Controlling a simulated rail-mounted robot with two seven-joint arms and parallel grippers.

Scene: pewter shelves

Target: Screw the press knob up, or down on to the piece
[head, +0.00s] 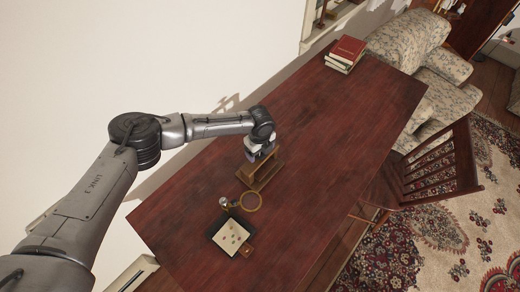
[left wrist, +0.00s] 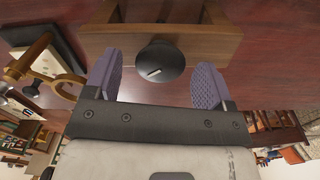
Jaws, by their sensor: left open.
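The wooden press (head: 265,176) stands on the dark red table, below my left gripper (head: 258,153). In the left wrist view its wooden top (left wrist: 200,42) spans the upper middle, with a round black knob (left wrist: 161,64) bearing a pale mark on it. My left gripper is open; its two purple fingers (left wrist: 157,72) stand on either side of the knob, with gaps visible at both sides. I cannot tell how high the knob sits, and the piece under it is hidden. My right gripper is not in view.
A brass ring-shaped magnifier (head: 260,203) lies near the press, with a dark-edged tray (head: 215,228) of small pieces beyond it. Stacked books (head: 346,52) sit at the table's far end. The table (head: 330,140) is clear to the right of the press.

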